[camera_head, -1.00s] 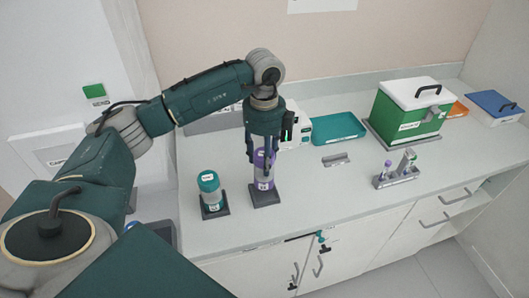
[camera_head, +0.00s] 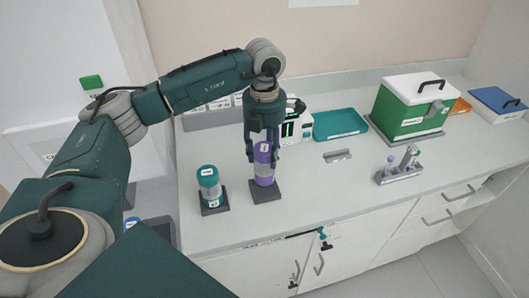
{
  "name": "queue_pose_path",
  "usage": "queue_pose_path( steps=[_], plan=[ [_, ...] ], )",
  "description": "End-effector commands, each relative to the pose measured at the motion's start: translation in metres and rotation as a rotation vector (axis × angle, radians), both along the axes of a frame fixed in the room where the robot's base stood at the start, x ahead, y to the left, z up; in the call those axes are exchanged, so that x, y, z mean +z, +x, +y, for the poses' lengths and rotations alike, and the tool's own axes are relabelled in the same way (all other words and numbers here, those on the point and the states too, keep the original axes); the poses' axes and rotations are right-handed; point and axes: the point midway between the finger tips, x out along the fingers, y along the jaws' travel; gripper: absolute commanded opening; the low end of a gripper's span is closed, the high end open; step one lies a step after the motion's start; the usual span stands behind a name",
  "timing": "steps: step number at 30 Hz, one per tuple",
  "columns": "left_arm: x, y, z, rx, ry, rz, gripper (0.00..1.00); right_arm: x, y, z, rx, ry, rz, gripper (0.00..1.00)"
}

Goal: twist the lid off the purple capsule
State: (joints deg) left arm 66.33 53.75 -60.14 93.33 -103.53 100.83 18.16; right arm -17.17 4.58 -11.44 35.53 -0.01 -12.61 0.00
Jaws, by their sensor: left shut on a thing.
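The purple capsule (camera_head: 264,181) stands upright in a dark square holder (camera_head: 265,195) on the counter. My left gripper (camera_head: 263,153) points straight down over it, with its fingers on either side of the capsule's upper part. It is shut on the capsule at the lid. The fingers hide part of the lid, and I cannot tell whether the lid has turned or lifted. My right gripper is not in view.
A teal-capped capsule (camera_head: 209,185) stands in its own holder close to the left. Behind are a teal tray (camera_head: 339,123) and a white device (camera_head: 294,126). A small tube rack (camera_head: 400,173) and a green box (camera_head: 408,118) are at right. The front middle counter is clear.

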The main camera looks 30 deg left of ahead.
Motion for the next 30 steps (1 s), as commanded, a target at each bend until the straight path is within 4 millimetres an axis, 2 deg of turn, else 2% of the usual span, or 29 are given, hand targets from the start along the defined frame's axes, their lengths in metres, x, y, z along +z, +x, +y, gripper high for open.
queue_pose_path(
  steps=[6,9,15,30],
  plan=[
    [0.001,0.000,0.000,-0.195,0.001,-0.002,0.08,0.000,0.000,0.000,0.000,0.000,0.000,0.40],
    [-0.011,0.000,0.000,-0.193,0.000,-0.001,0.08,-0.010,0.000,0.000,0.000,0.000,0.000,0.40],
    [-0.020,0.000,0.000,-0.191,0.000,-0.001,0.08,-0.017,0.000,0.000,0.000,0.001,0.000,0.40],
    [-0.021,0.001,0.000,-0.189,0.000,-0.002,0.08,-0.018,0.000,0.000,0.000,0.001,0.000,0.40]
  ],
)
